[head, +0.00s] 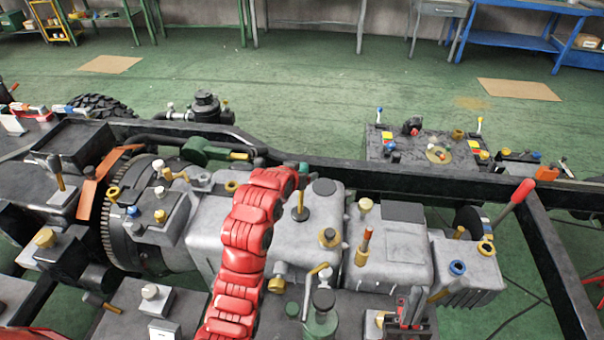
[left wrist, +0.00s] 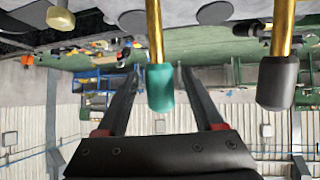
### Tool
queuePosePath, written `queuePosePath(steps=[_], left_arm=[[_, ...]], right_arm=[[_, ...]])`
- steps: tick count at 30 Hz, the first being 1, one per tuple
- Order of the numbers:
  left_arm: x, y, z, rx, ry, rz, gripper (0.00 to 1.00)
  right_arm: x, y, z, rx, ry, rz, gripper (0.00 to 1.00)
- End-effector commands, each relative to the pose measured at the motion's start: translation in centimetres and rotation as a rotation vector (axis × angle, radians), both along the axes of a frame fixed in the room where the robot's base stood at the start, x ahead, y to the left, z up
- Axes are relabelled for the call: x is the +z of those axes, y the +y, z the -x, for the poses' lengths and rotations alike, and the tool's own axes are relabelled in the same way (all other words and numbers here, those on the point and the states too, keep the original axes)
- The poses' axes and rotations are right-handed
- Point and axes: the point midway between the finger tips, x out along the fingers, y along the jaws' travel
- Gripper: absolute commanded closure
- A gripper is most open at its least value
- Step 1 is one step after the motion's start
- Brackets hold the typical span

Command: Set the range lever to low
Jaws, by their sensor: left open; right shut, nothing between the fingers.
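A lever with a teal knob (left wrist: 160,90) on a brass stem shows in the left wrist view, between the spread fingers of my left gripper (left wrist: 161,72). The gripper is open, with a gap on either side of the knob. In the head view a teal knob (head: 304,168) shows at the far end of my red left arm, which hides the left gripper. A dark-knobbed lever (left wrist: 275,82) stands beside the teal one. No label shows which lever is the range lever. My right gripper (head: 406,308) is low at the front, shut and empty.
Levers crowd the grey gearbox casing (head: 398,248), including an orange-topped one (head: 365,240) and a black-knobbed one (head: 324,188). A long red-handled lever (head: 522,192) leans at the right. A black chassis rail (head: 385,178) runs behind.

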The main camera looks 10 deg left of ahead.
Motion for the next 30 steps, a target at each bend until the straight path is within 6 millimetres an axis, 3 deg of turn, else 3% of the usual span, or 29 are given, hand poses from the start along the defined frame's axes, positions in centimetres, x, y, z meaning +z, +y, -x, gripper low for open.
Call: queuePosePath(steps=[8, 18, 21, 30], left_arm=[[2.7, 0.9, 2.9, 0.001, -0.008, 0.001, 0.31], [7.3, 2.5, 9.0, 0.001, -0.008, 0.001, 0.31], [8.4, 2.8, 9.9, 0.001, 0.006, -0.001, 0.31], [9.9, 3.3, 12.1, 0.001, 0.007, 0.000, 0.31]], right_arm=[[1.0, 0.0, 0.0, 0.000, 0.000, 0.000, 1.00], [2.5, 0.0, 0.0, 0.000, 0.000, 0.000, 1.00], [5.5, 0.0, 0.0, 0.000, -0.001, 0.000, 1.00], [11.2, 0.0, 0.0, 0.000, 0.000, 0.000, 1.00]])
